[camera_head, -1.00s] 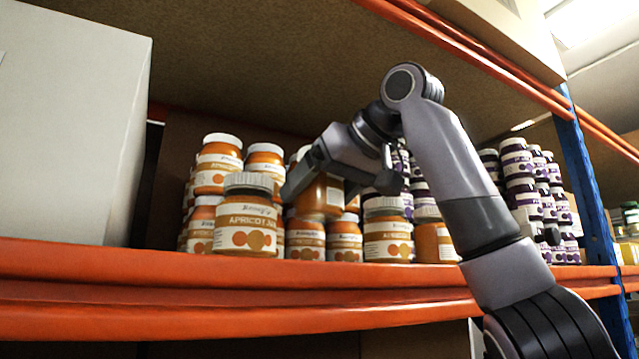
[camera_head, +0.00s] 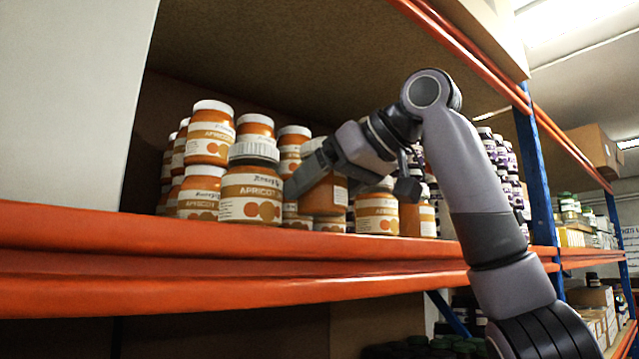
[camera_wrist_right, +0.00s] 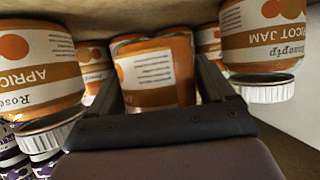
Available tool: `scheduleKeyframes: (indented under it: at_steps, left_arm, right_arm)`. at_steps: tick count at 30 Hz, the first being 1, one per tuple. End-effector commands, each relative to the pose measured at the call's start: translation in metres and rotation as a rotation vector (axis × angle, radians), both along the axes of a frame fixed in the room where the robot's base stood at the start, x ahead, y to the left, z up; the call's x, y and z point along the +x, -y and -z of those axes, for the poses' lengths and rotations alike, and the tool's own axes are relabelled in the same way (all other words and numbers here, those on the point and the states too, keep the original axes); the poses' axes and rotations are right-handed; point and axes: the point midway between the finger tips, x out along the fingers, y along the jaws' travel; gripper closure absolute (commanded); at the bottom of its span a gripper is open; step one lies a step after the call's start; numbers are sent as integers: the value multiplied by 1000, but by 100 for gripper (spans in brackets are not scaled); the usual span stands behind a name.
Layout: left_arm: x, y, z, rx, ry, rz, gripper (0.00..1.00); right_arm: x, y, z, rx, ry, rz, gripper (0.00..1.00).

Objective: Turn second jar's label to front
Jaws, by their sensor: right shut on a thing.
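My right gripper (camera_head: 308,180) is shut on the second jar (camera_head: 322,197), an orange apricot jar in the front row. The jar seems to be held slightly above the shelf, with jars behind showing under it. Its head-view side is mostly plain orange, with a white label edge at right. In the right wrist view, which is upside down, the held jar (camera_wrist_right: 155,72) shows a white fine-print panel between the fingers. My left gripper is out of view.
The first jar (camera_head: 252,192), with its "APRICOT" label facing out, stands close to the left. A third jar (camera_head: 377,214) and another orange jar (camera_head: 418,217) stand to the right. Stacked jars are behind. The orange shelf beam (camera_head: 200,245) runs along the front; a white box (camera_head: 75,100) stands left.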

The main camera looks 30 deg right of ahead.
Motion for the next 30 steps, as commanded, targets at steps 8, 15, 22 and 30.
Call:
scheduleKeyframes:
  at_steps: [8, 15, 22, 30]
  left_arm:
    - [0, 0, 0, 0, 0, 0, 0]
    - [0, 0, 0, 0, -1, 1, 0]
    - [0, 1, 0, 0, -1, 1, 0]
    - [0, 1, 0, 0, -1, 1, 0]
  right_arm:
    - [-1, 1, 4, 1, 7, -6, 78]
    - [-1, 1, 20, 1, 7, -6, 78]
    - [-2, 0, 25, -4, 9, 156, 78]
    - [-1, -1, 25, 0, 8, 410, 78]
